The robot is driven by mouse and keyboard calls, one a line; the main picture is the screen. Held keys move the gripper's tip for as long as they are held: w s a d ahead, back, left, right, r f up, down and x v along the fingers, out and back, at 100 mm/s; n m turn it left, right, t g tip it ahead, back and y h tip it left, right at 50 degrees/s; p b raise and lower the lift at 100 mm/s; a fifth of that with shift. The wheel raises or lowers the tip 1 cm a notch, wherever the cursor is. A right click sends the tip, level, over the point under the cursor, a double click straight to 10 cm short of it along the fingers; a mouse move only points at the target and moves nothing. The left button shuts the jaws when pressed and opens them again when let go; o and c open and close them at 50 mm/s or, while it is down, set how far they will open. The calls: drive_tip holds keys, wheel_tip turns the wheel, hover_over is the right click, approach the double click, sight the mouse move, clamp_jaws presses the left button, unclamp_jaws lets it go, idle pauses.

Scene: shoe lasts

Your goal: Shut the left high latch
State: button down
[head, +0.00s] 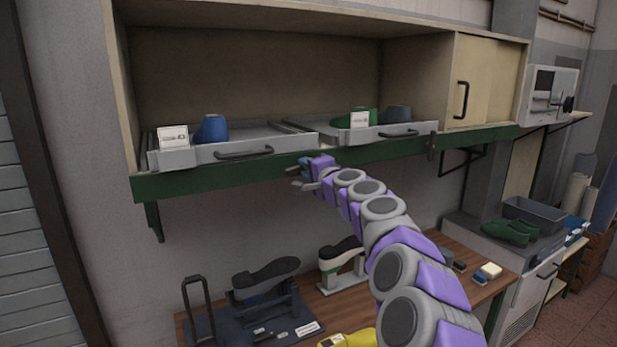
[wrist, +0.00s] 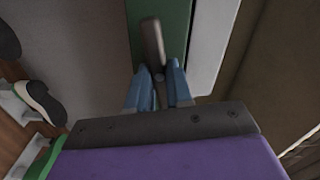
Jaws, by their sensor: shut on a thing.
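My gripper (head: 303,172) is at the green rail (head: 230,178) under the shelf, near the right end of the left tray (head: 235,150). In the wrist view my gripper (wrist: 159,82) has its blue fingers shut on the grey left latch (wrist: 152,42). The latch's rounded end sticks out beyond the fingertips, in front of the green rail (wrist: 178,20). In the head view my gripper hides most of this latch, and I cannot tell its angle there. A second latch (head: 432,146) hangs on the rail at the right end of the right tray (head: 390,133).
The left tray holds a blue last (head: 212,129) and a white card (head: 173,137). The right tray holds green and grey lasts. Below, the wooden bench (head: 345,305) carries shoes on stands. A cupboard door (head: 480,85) closes the shelf's right end.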

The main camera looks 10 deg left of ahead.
drive_tip(key=shift+f+n+b, duration=0.1)
drive_tip(key=shift+n+b, duration=4.9)
drive_tip(key=shift+n, duration=2.8)
drive_tip(key=c, duration=1.1)
unclamp_jaws()
drive_tip(key=shift+w+a+f, duration=0.1)
drive_tip(key=shift+w+a, duration=0.1)
drive_tip(key=shift+o, duration=0.4)
drive_tip(key=shift+s, duration=0.2)
drive_tip(key=shift+d, duration=0.1)
